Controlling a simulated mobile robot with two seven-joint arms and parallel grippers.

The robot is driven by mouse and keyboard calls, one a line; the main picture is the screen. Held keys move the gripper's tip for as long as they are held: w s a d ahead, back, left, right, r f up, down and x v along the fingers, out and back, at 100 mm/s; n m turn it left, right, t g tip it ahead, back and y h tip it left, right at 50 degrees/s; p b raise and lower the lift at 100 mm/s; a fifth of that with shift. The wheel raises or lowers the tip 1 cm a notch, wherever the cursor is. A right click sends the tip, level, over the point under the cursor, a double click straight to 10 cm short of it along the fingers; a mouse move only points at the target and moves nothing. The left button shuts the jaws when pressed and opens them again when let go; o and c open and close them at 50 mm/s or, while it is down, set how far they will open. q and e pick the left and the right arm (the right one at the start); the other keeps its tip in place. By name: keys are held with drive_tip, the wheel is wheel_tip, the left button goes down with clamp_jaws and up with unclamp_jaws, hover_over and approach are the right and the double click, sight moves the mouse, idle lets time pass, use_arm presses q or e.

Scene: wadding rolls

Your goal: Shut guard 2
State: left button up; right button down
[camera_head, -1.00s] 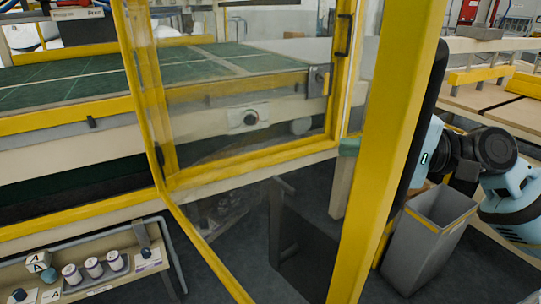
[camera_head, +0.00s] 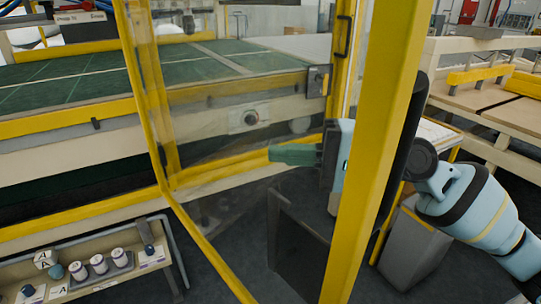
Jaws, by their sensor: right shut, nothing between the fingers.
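A yellow-framed clear guard panel (camera_head: 222,262) fills the middle of the view, with a thick yellow upright (camera_head: 375,130) at its right side. It appears swung out towards me from the yellow-framed opening behind; no number is readable on it. My right gripper (camera_head: 273,154) is shut and empty, with green fingers pointing left. It shows left of the thick upright, and the upright hides part of my wrist. I cannot tell whether the fingers touch the panel. My left gripper is not in view.
A green-topped bench (camera_head: 215,62) lies behind the guard. A low shelf (camera_head: 115,278) with several white rolls stands at the lower left. A grey bin (camera_head: 412,250) stands below my right arm. A wooden bench (camera_head: 475,95) is at the right.

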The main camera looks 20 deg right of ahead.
sight(242, 162)
drive_tip(key=a, duration=0.1)
drive_tip(key=s+a+p, duration=0.1)
drive_tip(key=a, duration=0.1)
drive_tip(key=shift+r, duration=0.1)
drive_tip(key=shift+s+a, duration=0.1)
drive_tip(key=shift+a, duration=0.15)
drive_tip(key=shift+a, duration=0.15)
